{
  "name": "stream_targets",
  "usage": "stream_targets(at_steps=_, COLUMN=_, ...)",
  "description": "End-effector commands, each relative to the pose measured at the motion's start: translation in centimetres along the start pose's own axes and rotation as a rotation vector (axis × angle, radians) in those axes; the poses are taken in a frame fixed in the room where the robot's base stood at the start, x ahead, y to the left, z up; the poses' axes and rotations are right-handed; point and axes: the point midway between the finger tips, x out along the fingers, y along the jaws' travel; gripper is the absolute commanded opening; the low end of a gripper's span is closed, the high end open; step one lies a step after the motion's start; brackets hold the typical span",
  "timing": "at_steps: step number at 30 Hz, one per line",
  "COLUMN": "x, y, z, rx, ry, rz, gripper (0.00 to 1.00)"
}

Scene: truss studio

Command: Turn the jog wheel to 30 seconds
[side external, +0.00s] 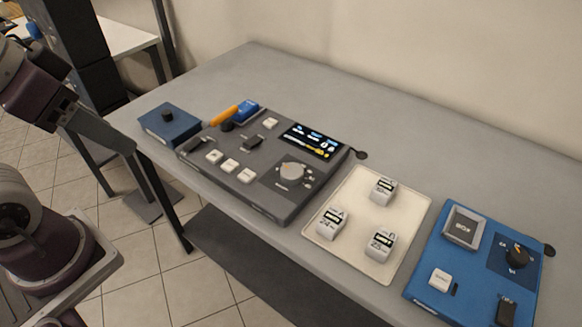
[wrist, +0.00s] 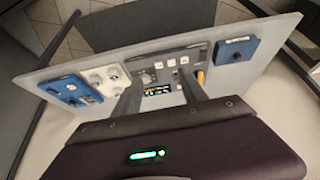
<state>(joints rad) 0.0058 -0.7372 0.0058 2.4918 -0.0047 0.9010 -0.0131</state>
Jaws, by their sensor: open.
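A dark grey console (side external: 215,190) lies on the table. A round silver dial, which looks like the jog wheel (side external: 292,171), sits on it below a lit display (side external: 312,141). The display text is too small to read. The wheel also shows in the wrist view (wrist: 146,78), between and beyond my fingers. My gripper (side external: 128,147) is at the left of the side view, near the table's front edge, well apart from the wheel. In the wrist view its two fingers (wrist: 162,74) are spread, with nothing held.
White keys (side external: 229,166) and a black knob (side external: 227,125) are on the console. A blue box with a knob (side external: 180,128) stands left. A cream tray (side external: 350,196) with three white blocks and a blue panel (side external: 440,262) lie right. The table's back (side external: 330,85) is clear.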

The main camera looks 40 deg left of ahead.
Motion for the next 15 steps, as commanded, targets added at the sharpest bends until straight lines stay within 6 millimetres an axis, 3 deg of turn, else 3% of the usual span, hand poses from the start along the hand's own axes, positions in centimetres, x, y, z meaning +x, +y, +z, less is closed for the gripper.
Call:
stream_targets(at_steps=2, x=0.2, y=0.5, z=-1.6, rx=-0.076, ry=-0.042, rz=0.040, gripper=0.68)
stream_targets(at_steps=5, x=1.5, y=1.9, z=-5.5, rx=-0.296, ry=-0.158, rz=0.104, gripper=0.68)
stream_targets(at_steps=8, x=4.9, y=3.5, z=-10.1, rx=-0.572, ry=-0.298, rz=0.104, gripper=0.68)
stream_targets(at_steps=12, x=13.0, y=6.2, z=-14.9, rx=-0.939, ry=-0.435, rz=-0.034, gripper=0.68)
stream_targets(at_steps=15, x=19.2, y=8.1, z=-16.4, rx=-1.134, ry=-0.453, rz=-0.171, gripper=0.68)
